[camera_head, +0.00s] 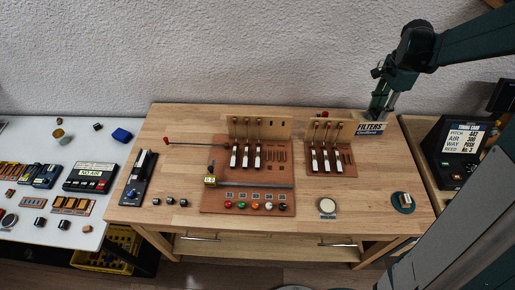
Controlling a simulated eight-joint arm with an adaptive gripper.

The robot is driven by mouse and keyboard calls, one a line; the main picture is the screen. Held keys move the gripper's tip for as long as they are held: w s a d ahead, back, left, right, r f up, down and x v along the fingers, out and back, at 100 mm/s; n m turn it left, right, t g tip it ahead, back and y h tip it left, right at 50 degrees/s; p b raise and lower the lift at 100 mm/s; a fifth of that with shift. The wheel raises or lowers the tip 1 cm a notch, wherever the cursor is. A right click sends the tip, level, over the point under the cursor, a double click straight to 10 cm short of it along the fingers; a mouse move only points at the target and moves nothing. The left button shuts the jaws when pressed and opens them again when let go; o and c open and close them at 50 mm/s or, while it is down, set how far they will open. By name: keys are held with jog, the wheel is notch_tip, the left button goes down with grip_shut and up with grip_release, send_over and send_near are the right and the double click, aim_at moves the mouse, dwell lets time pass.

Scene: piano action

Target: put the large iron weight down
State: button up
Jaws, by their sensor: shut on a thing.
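My gripper (379,113) is at the back right of the wooden workbench (290,205), pointing down just behind a small sign reading FILTERS (370,128). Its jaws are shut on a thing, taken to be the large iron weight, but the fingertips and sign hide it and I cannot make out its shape. I cannot tell whether it touches the bench top. Three small dark blocks (170,201) stand in a row at the bench's front left, beside a dark slotted device (139,178).
A key-action board (205,190) with several colored buttons fills the bench's middle. A smaller key board (346,160) stands left of my gripper. A round white-topped disc (327,206) and a green round pad with a block (403,202) lie at front right. Bare wood lies between them.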

jog(key=w+a+n, duration=0.2)
jog(key=a+n, duration=0.1)
jog(key=a, duration=1.2)
jog(key=w+a+n+b, duration=0.1)
jog(key=w+a+n, duration=0.15)
jog(key=a, duration=1.15)
jog(key=w+a+n, duration=0.1)
jog(key=a+n, duration=0.3)
jog(key=a, duration=1.1)
jog(key=s+a+n, duration=0.2)
jog(key=s+a, duration=0.3)
jog(key=a, duration=0.6)
jog(key=s+a+n, duration=0.3)
jog(key=s+a, duration=0.2)
jog(key=a, duration=0.6)
jog(key=s+a+n, duration=0.2)
jog(key=s+a, duration=0.3)
jog(key=a, duration=0.6)
notch_tip(320, 180, down, 11)
jog(key=shift+b, duration=0.4)
jog(key=shift+w+a+f, duration=0.1)
jog(key=shift+f, duration=3.1)
